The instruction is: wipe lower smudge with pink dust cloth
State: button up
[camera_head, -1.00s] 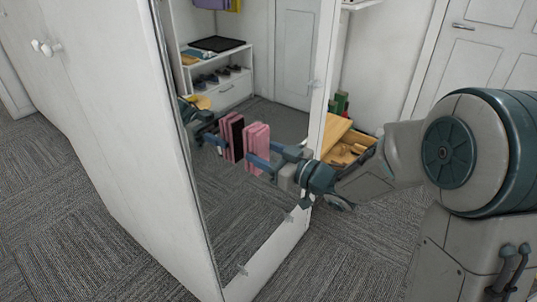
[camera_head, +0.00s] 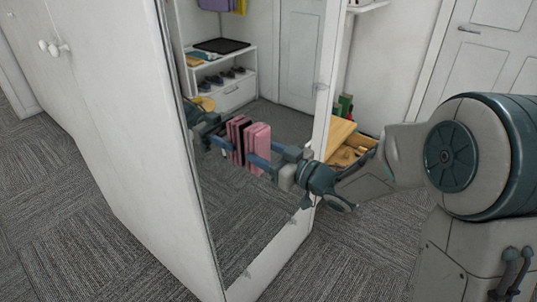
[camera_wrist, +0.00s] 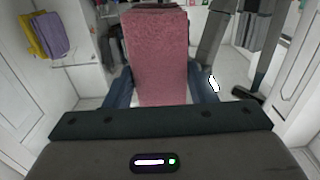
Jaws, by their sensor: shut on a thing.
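My gripper (camera_head: 262,152) is shut on the folded pink dust cloth (camera_head: 258,139) and holds it upright in front of the tall mirror (camera_head: 234,235). In the wrist view the cloth (camera_wrist: 157,55) stands between my fingers. The mirror shows a reflection of the cloth and gripper just left of the real ones. A dark patch (camera_head: 241,140), which looks like the smudge, shows in the narrow space between cloth and reflection, partly covered by the cloth. I cannot tell whether the cloth touches the glass.
The mirror is set in a white cabinet (camera_head: 115,150) with round knobs. A wooden box (camera_head: 342,146) stands on the floor behind its right edge. White doors (camera_head: 490,60) are at the back right. Grey carpet (camera_head: 65,220) in front is clear.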

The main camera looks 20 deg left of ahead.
jog(key=shift+w+a, duration=0.15)
jog(key=shift+a, duration=0.2)
jog(key=shift+w, duration=0.1)
